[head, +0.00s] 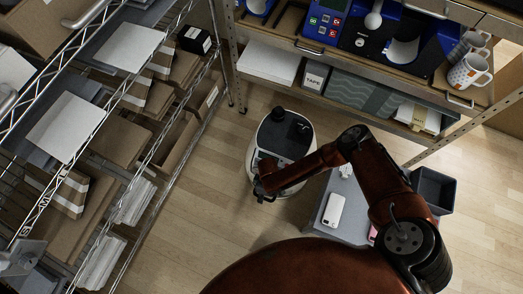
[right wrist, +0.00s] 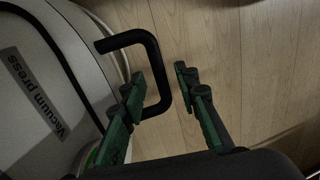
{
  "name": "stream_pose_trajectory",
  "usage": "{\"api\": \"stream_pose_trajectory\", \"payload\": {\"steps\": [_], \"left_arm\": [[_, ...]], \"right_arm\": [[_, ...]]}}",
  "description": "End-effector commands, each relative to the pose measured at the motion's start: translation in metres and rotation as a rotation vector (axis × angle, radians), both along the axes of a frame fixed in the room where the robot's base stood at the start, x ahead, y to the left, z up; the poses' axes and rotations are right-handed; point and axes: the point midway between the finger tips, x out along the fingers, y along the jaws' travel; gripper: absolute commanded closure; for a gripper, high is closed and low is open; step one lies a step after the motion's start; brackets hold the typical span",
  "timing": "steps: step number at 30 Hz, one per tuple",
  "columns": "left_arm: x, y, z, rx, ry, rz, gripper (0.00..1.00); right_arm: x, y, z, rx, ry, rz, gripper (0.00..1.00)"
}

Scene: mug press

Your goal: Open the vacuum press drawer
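The vacuum press (head: 252,150) is a rounded white unit with a dark top, standing on the floor in the head view. In the right wrist view its pale lid (right wrist: 40,85) carries the label "Vacuum press". A black U-shaped handle (right wrist: 152,52) sticks out from its side. My right gripper (head: 265,186) is at the press's near side. In the right wrist view its green-padded fingers (right wrist: 160,80) are apart, with the handle's outer bar between them. A gap shows between the bar and the right-hand finger. My left gripper is not in view.
A wire rack with boxes (head: 120,140) stands at left. A workbench with blue machines (head: 370,30) and mugs (head: 468,72) is at the back. A grey low table (head: 318,225) holding a white device (head: 333,210) and a dark bin (head: 434,190) are at right. Wooden floor is clear left of the press.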

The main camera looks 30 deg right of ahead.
Motion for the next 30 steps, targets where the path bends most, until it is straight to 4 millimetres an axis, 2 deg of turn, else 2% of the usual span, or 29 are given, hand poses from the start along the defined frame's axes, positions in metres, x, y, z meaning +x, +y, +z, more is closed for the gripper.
{"api": "stream_pose_trajectory", "payload": {"steps": [8,20,30], "left_arm": [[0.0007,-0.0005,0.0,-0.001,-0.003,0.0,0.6],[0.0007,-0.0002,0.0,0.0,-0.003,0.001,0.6],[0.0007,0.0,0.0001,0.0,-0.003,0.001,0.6]], "right_arm": [[0.0004,0.0004,0.0002,0.0,-0.001,0.0,0.73],[0.0002,0.0003,0.0,0.0,0.0,0.0,1.0],[0.0001,0.0,0.0,-0.001,-0.001,0.0,1.0]]}}
